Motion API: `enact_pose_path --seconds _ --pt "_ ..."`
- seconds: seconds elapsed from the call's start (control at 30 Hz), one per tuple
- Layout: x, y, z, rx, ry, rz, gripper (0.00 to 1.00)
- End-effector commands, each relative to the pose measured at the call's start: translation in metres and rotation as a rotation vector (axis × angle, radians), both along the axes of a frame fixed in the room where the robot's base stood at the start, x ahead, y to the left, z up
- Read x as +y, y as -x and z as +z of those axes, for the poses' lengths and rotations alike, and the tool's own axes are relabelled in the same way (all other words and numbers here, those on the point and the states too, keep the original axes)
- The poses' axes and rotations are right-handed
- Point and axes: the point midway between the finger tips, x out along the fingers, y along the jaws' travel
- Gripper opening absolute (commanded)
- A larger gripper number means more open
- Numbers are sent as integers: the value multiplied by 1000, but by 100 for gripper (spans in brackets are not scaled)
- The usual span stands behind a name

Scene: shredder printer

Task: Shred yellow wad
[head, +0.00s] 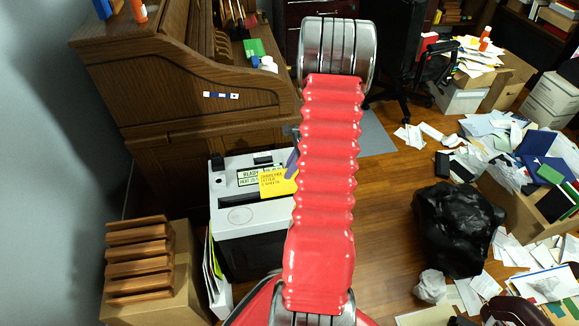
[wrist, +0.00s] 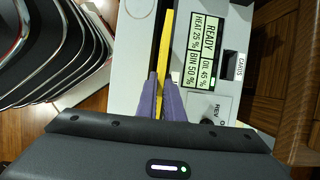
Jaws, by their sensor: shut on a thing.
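The yellow wad (head: 278,183) is a flat yellow sheet or stack with dark print. My gripper (head: 293,163) has purple fingers and is shut on it, over the shredder. In the wrist view the fingers (wrist: 160,82) pinch the wad (wrist: 166,45), seen edge-on as a thin strip. The shredder (head: 234,215) has a white top and a dark front. Its display (wrist: 202,50) reads READY, HEAT 25%, OIL 45%, BIN 50%. The wad lies along the dark slot area, but I cannot tell whether its lower edge is inside the slot. My red arm hides the shredder's right side.
A wooden roll-top desk (head: 165,90) stands behind the shredder. A cardboard box (head: 160,285) with brown trays on top is at the left. A black bag (head: 450,230) and scattered papers cover the right floor. Some wood floor (head: 385,215) right of my arm is clear.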

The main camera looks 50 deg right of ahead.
Motion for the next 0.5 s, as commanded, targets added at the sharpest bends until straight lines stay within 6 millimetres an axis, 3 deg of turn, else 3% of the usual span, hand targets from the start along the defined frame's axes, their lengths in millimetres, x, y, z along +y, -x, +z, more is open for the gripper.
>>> enact_pose_path --seconds 0.43,0.47,0.5 --pt "0 0 -5 0 1 1 0" --pt "0 0 -4 0 1 1 9" --pt "0 0 -5 0 1 1 12"
